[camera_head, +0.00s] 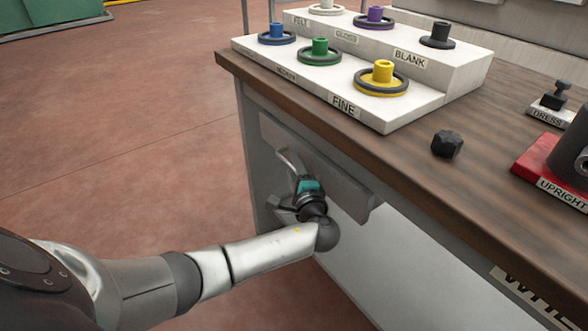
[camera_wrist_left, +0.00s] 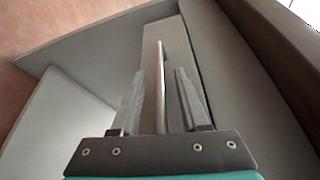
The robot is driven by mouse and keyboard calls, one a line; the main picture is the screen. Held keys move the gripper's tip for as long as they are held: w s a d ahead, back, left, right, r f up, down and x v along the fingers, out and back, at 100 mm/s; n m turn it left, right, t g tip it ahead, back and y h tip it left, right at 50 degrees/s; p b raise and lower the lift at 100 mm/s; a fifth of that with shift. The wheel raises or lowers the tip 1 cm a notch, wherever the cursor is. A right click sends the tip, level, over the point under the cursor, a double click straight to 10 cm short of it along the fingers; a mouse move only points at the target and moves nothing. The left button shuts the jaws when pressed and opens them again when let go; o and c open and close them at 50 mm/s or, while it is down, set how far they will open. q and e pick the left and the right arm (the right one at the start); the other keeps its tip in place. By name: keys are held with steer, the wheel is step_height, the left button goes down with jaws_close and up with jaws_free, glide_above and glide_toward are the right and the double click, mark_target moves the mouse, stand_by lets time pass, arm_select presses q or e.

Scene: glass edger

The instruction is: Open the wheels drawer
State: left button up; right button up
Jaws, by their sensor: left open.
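A grey drawer front (camera_head: 345,190) sits under the wooden bench top, near the bench's left corner. In the left wrist view, a slim metal bar handle (camera_wrist_left: 159,85) stands between the two fingers of my left gripper (camera_wrist_left: 160,95). The fingers are apart, with a gap showing on both sides of the bar. In the head view, my left gripper (camera_head: 284,185) is at the drawer front, and its wrist partly hides that area. I cannot tell whether the drawer is slightly out. My right gripper is not in view.
The wooden bench top (camera_head: 470,170) overhangs the drawer. It carries a white stepped wheel rack (camera_head: 400,118), a black knob (camera_head: 447,144) and a red "UPRIGHT" base (camera_head: 545,165). A cut-off label starting "WH" (camera_head: 525,297) shows at lower right. Open floor (camera_head: 120,130) lies left.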

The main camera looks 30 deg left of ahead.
arm_select(q)
steer(key=shift+c, duration=0.2)
jaws_close()
stand_by(1.1)
